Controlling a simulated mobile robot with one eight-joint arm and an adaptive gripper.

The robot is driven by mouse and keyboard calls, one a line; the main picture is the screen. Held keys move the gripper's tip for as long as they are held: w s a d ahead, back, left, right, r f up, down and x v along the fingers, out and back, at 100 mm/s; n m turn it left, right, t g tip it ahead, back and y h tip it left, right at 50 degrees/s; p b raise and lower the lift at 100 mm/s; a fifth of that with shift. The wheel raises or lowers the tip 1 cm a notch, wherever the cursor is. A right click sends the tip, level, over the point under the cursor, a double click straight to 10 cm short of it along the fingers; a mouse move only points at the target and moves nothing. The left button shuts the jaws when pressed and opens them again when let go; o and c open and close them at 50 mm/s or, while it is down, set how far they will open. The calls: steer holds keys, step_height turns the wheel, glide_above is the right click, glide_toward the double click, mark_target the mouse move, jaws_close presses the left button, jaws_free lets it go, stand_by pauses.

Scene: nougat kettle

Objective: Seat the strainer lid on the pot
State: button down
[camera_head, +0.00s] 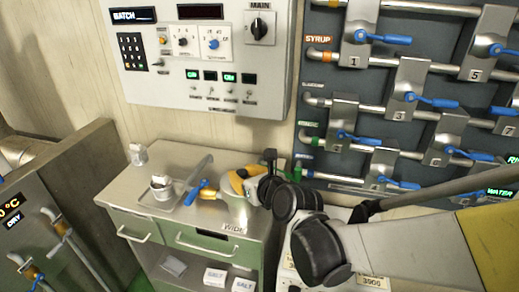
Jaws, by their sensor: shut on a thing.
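My gripper (243,181) is seen from behind, its yellow and black parts low over the right end of the metal counter. It is shut, and its fingertips are largely hidden. A round silver metal body (236,211) shows right under and beside it, above the WIDE label. I cannot tell the pot from the strainer lid in this body, nor whether a lid rests on a rim. The thing in the grip looks like the strainer lid, but its outline is hidden by my gripper.
A shallow tray (177,204) with a small metal cup (162,188) lies on the counter (127,188). A blue-handled tool (196,192) lies beside my gripper. A small white item (138,154) stands at the back left. Pipes with blue valve levers (438,103) cover the right wall.

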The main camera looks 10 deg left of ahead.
steer(key=shift+f, duration=0.35)
stand_by(0.6)
steer(key=c, duration=0.5)
jaws_free()
steer(key=shift+c, duration=0.2)
steer(key=shift+r+p, duration=3.3)
steer(key=shift+r, duration=0.75)
